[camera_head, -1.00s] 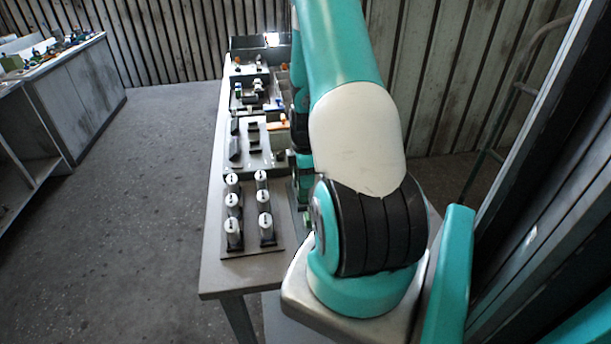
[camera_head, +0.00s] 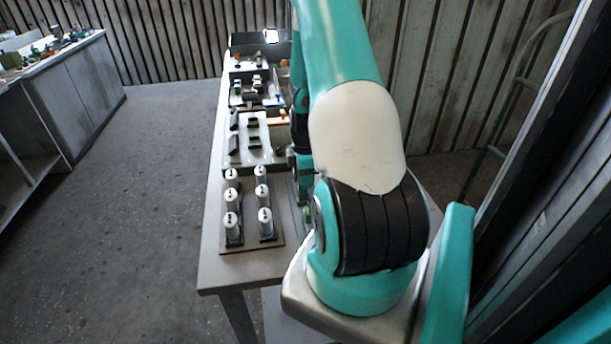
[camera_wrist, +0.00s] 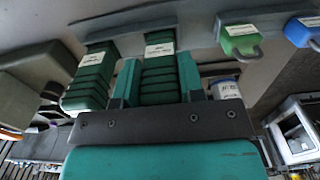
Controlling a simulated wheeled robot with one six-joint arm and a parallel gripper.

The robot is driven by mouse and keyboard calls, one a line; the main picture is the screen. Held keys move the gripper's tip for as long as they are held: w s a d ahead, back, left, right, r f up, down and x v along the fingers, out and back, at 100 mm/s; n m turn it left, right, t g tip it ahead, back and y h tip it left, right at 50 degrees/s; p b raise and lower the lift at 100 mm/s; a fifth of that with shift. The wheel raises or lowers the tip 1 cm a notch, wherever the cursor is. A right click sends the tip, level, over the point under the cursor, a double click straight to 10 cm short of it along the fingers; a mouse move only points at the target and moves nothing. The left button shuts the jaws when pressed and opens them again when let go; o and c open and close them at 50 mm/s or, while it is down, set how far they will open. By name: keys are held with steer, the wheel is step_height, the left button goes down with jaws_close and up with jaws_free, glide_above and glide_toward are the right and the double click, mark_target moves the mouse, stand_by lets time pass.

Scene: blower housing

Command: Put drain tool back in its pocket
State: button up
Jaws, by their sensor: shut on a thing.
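In the wrist view my gripper (camera_wrist: 158,80) shows two teal fingers closed around a dark green ribbed piece (camera_wrist: 160,72) with a white label at its top. The label is too blurred to read, so I cannot tell for sure that this piece is the drain tool. A similar green ribbed piece (camera_wrist: 90,78) with a label stands just left of the fingers, apart from them. The pocket cannot be made out. In the head view my arm hides the gripper and what it holds.
The wrist view shows a green-handled piece (camera_wrist: 240,40), a blue one (camera_wrist: 302,32) and a white labelled cylinder (camera_wrist: 226,89) to the right. In the head view, a long table (camera_head: 225,272) carries a rack of white-topped cylinders (camera_head: 232,226) and grey trays behind. Its front edge is clear.

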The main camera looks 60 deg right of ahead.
steer(key=shift+f, duration=0.25)
steer(key=o, duration=0.9)
steer(key=shift+c, duration=0.2)
steer(key=shift+r, duration=0.1)
step_height(320, 180, up, 17)
steer(key=b, duration=0.3)
steer(key=shift+r, duration=0.2)
